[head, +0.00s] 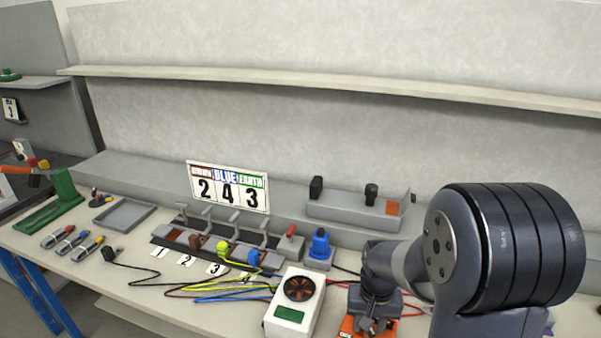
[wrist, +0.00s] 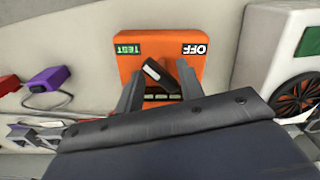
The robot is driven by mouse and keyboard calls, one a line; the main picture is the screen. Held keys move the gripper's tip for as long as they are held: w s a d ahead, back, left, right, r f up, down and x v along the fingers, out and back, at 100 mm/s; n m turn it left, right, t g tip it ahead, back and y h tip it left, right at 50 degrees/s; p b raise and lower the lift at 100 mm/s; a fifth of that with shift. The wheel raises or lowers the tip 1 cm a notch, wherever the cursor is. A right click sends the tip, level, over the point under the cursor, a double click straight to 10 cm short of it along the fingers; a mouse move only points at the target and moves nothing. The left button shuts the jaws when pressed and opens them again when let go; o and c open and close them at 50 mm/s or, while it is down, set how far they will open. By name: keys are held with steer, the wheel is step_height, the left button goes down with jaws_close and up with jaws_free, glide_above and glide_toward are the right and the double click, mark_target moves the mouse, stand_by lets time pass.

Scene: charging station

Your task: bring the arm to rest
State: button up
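My arm reaches in from the right in the head view, with its wrist low over the front of the bench. My gripper (head: 375,322) points down at an orange box (head: 349,328), mostly hidden behind the arm. In the wrist view my gripper (wrist: 160,78) has its two fingers apart over the orange box (wrist: 160,37). A black switch lever (wrist: 158,73) shows between the fingertips, tilted, with gaps on both sides. The box has labels reading TEST and OFF. I cannot tell whether a finger touches the box.
A white charger with a round fan (head: 297,302) stands close left of my gripper. Cables (head: 225,290) lie across the bench beside it. A blue plug-like part (head: 320,245) and a rack of levers (head: 215,235) stand farther back. Air above the bench is clear.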

steer(key=shift+m, duration=0.9)
